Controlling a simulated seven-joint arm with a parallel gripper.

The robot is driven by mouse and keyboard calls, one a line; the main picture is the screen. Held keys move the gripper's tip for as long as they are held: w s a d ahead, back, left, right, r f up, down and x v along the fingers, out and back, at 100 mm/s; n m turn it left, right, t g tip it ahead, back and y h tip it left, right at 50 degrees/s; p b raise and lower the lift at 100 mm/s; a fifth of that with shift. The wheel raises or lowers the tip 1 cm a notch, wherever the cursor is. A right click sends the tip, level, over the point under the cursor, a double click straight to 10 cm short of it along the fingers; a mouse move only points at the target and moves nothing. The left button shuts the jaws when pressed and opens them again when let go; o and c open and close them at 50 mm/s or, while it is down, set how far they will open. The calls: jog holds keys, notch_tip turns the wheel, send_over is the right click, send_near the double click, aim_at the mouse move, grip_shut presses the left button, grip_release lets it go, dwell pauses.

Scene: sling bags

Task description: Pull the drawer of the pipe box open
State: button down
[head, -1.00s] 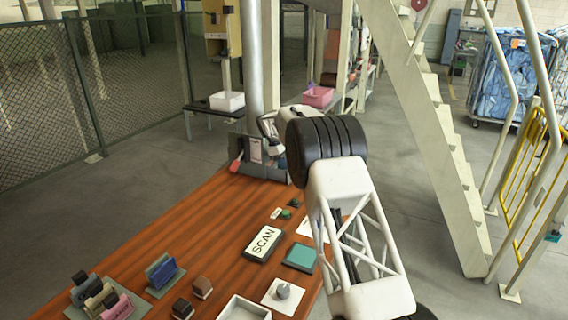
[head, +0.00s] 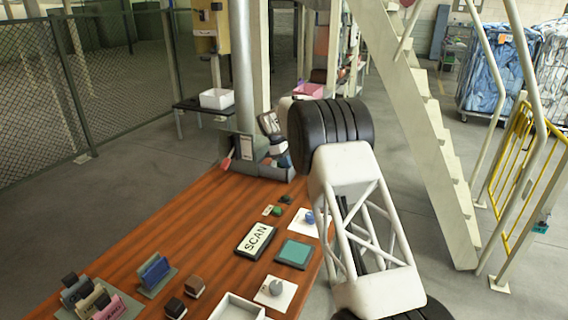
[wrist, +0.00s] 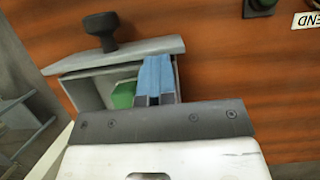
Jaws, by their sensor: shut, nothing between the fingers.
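The pipe box (head: 240,146) is a grey housing at the foot of the silver pipe, at the table's far end in the head view. Its drawer (wrist: 88,92) is pulled out in the wrist view, with the inside showing and a green block (wrist: 124,95) in it. The drawer front carries a black knob (wrist: 101,27). My gripper (wrist: 156,60) is shut and empty, its blue fingers over the open drawer, right of the green block and behind the front panel. Whether they touch the drawer is unclear. In the head view my gripper (head: 284,161) is partly hidden by my arm.
A SCAN plate (head: 256,239), a teal pad (head: 294,253) and small buttons (head: 277,211) lie on the wooden table. Card holders (head: 156,274) and a white tray (head: 238,308) are at the near end. The table's left middle is clear.

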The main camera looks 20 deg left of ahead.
dwell(0.3)
jog(key=v, duration=1)
dwell(0.5)
